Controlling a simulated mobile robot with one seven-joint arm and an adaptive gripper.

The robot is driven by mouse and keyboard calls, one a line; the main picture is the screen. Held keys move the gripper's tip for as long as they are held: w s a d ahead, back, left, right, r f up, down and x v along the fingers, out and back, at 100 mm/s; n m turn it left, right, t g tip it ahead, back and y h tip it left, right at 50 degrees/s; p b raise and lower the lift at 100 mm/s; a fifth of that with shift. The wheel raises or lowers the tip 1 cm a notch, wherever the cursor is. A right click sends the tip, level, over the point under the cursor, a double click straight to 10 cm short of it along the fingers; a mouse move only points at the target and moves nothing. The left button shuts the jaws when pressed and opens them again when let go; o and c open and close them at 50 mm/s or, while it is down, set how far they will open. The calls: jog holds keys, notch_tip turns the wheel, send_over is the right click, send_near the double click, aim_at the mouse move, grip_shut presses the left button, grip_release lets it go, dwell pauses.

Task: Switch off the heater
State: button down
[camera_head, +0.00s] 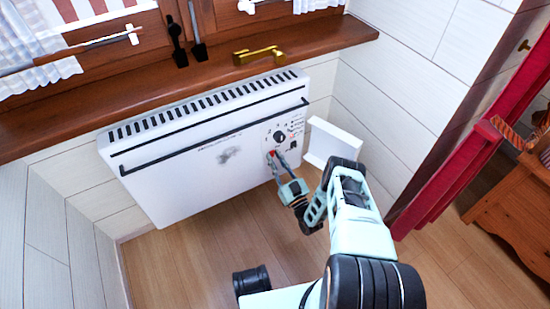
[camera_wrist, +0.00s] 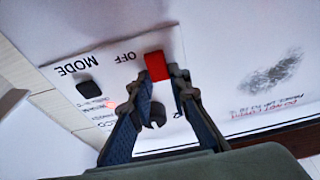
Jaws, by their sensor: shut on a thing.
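The white heater (camera_head: 190,170) hangs on the wall below the window sill, with a slotted top and a dark rail along its front. Its control panel is at its right end. A red switch (camera_wrist: 156,65) sits beside the printed word OFF in the wrist view. My gripper (camera_wrist: 160,78) is at the panel, its fingertips closed around the red switch and partly hiding it. A black dial (camera_wrist: 155,115) shows between the fingers, and a black button (camera_wrist: 88,89) is by the word MODE. In the head view my gripper (camera_head: 273,158) reaches the panel below the dial (camera_head: 279,136).
The wooden sill (camera_head: 130,100) runs above the heater, with a brass handle (camera_head: 258,55) over it. A white box-like panel (camera_head: 333,142) stands right of the heater, close to my arm. A red curtain (camera_head: 455,165) hangs at right. Wooden floor shows below the heater.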

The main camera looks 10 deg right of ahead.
jog(key=shift+w+t, duration=0.15)
jog(key=shift+t, duration=0.25)
jog(key=c, duration=1.8)
grip_release()
jog(key=shift+g, duration=0.4)
